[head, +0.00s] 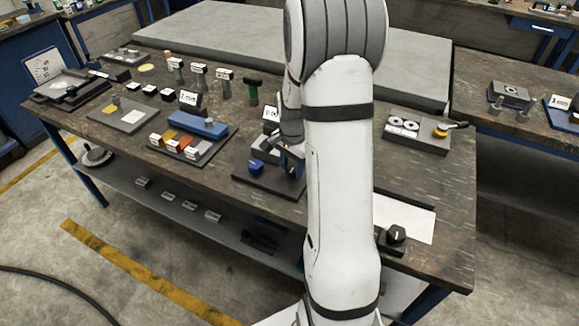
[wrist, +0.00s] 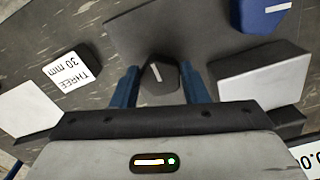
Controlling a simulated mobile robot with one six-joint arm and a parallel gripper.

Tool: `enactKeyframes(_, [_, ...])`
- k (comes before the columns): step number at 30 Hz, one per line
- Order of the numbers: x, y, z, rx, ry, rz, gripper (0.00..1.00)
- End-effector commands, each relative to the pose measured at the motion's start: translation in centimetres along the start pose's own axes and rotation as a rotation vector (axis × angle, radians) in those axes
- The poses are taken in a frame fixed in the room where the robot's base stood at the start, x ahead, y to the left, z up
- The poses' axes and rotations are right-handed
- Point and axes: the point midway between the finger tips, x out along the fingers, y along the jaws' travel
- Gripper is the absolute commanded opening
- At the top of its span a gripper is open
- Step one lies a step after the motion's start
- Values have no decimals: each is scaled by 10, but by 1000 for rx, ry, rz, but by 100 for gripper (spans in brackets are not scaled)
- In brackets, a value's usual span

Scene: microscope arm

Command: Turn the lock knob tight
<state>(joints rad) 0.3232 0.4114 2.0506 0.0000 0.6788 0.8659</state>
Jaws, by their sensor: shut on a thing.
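A small black knob (wrist: 158,76) with a white line on its top stands between the two blue fingers of my gripper (wrist: 159,70) in the wrist view. The gripper is shut on this knob from both sides. The white line points along the fingers, tilted slightly. A larger blue knob (wrist: 263,14) stands apart at the upper right; it also shows in the head view (head: 256,167). In the head view my gripper (head: 292,160) is low over the dark base plate (head: 262,182), and my arm hides much of this spot; the held knob cannot be made out there.
A grey-topped block (wrist: 258,75) stands close to the right finger. A label block reading THREE 30 mm (wrist: 72,70) lies to the left. In the head view, a coloured-block tray (head: 190,154), a black dial (head: 396,234) and a fixture with a yellow part (head: 418,134) stand around.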

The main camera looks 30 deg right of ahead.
Motion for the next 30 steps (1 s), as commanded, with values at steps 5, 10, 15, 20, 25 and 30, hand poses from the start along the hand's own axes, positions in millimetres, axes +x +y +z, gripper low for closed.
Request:
enactKeyframes(5, [2, 2, 2, 0, -6, 7, 18])
enactKeyframes(10, [2, 2, 2, -1, -5, 7, 48])
enactKeyframes(15, [1, 1, 1, -1, -3, 4, 62])
enactKeyframes(20, [1, 1, 1, -2, -2, 2, 62])
enactKeyframes(25, [-6, 0, 0, -2, 0, 0, 62])
enactKeyframes(30, [-33, 0, 0, -2, 2, -2, 62])
